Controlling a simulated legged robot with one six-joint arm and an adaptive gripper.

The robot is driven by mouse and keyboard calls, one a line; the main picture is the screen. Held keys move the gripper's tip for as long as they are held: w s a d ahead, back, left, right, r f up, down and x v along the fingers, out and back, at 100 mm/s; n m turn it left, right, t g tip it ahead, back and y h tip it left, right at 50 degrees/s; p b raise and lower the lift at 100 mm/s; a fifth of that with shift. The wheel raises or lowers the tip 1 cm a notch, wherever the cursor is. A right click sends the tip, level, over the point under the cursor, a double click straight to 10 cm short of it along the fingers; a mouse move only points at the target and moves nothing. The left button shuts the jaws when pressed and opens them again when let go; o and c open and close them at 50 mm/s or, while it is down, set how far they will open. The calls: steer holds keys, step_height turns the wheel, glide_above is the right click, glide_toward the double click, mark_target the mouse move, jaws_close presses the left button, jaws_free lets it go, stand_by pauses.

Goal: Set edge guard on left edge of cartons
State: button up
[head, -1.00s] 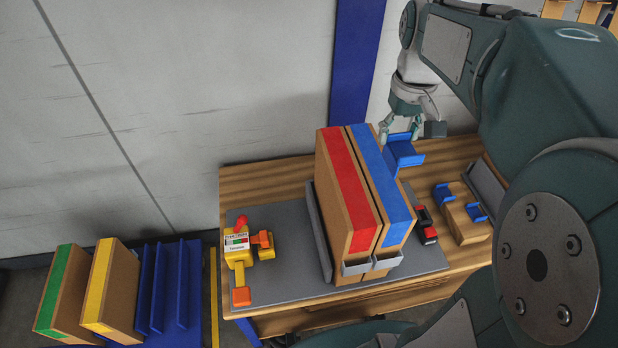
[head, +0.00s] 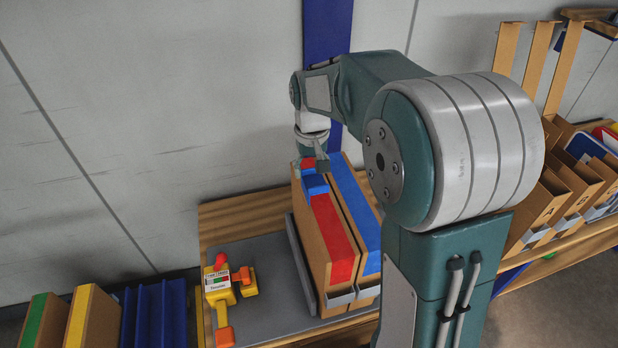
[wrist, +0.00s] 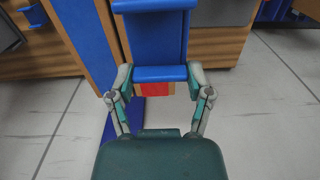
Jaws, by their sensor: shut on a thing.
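Two tall cartons stand side by side on a grey board. The left carton has a red top stripe (head: 333,238) and the right one a blue top stripe (head: 356,205). My gripper (head: 308,166) is at the far end of the red-striped carton, shut on the blue edge guard (head: 315,186). In the head view the guard overlaps the far part of the red stripe; I cannot tell whether it touches. In the wrist view the guard (wrist: 155,38) is between my gripper's fingers (wrist: 160,78), with a bit of red showing just below it.
A yellow and orange tool (head: 222,290) lies on the grey board (head: 262,270), left of the cartons. Green- and yellow-striped cartons and a blue rack (head: 155,312) stand at lower left. Shelves with cartons (head: 555,195) are at right. A wall is behind.

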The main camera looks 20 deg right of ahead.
mark_target(306, 180)
step_height(306, 180, down, 3)
steer(key=shift+w+r, duration=0.1)
steer(key=shift+a+f, duration=0.2)
steer(key=shift+f, duration=0.1)
steer(key=shift+a, duration=0.35)
steer(key=shift+d+f, duration=0.3)
steer(key=shift+f, duration=0.3)
steer(key=o, duration=1.1)
steer(key=shift+a, duration=0.15)
steer(key=shift+o, duration=0.2)
